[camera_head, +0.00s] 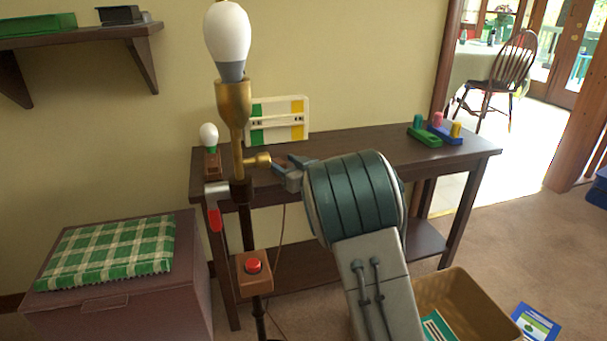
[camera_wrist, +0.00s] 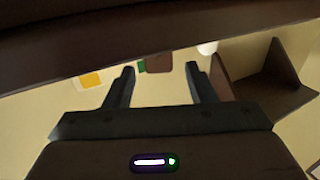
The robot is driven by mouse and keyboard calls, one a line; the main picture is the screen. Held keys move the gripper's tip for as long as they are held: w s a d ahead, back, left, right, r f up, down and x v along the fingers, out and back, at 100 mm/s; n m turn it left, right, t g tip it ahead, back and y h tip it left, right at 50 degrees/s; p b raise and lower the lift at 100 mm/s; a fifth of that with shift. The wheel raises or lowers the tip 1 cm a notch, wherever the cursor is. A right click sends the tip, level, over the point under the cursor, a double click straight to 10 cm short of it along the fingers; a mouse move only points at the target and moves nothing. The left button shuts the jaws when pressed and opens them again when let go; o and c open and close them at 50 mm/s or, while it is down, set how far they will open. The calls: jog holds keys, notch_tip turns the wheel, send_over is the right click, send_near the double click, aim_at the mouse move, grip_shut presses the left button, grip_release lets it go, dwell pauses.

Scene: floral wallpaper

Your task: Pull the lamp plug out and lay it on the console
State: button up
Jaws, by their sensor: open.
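The lamp is a tall brass-and-black stand (camera_head: 233,100) with a white bulb (camera_head: 228,38), in the near left-centre of the head view. A thin cord (camera_head: 281,232) hangs in front of the dark wooden console (camera_head: 370,150). I cannot make out the plug in either view. My gripper (camera_head: 284,165) is open, over the console's left part, just right of the lamp stand in the picture. In the wrist view, a small brown block (camera_wrist: 158,62) shows between the spread fingers, apparently beyond them; I cannot tell whether it bears the plug. Nothing is visibly held.
A small bulb on a brown base (camera_head: 211,160) and a green-yellow panel (camera_head: 300,120) stand at the console's back left. Coloured pegs in blocks (camera_head: 437,132) are on its right. A red-button box (camera_head: 253,273) is on the stand. A bin (camera_head: 470,300) stands lower right.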

jog(key=p+v, duration=0.2)
jog(key=v, duration=1)
jog(key=shift+p, duration=0.35)
jog(key=shift+r, duration=0.1)
jog(key=s+d+r+m+g+h+p, duration=0.1)
jog(key=s+d+r+m+h+p, duration=0.35)
jog(key=r+p, duration=0.45)
jog(key=s+d+r+m+g+h+p, duration=0.1)
jog(key=s+d+r+m+h+p, duration=0.15)
jog(key=d+r+h+p, duration=0.5)
jog(key=s+r+g+p, duration=0.3)
jog(key=s+r+p, duration=0.2)
jog(key=s, duration=0.4)
jog(key=s+r+g+p, duration=0.3)
jog(key=s+r+p, duration=0.2)
jog(key=s+p, duration=0.2)
jog(key=s+r+m+g+p, duration=0.1)
jog(key=s+r+g+p, duration=0.2)
jog(key=s, duration=0.8)
notch_tip(320, 180, up, 2)
jog(key=p, duration=0.3)
jog(key=shift+s+r+y, duration=0.2)
jog(key=shift+s+y, duration=0.05)
jog(key=shift+y, duration=0.05)
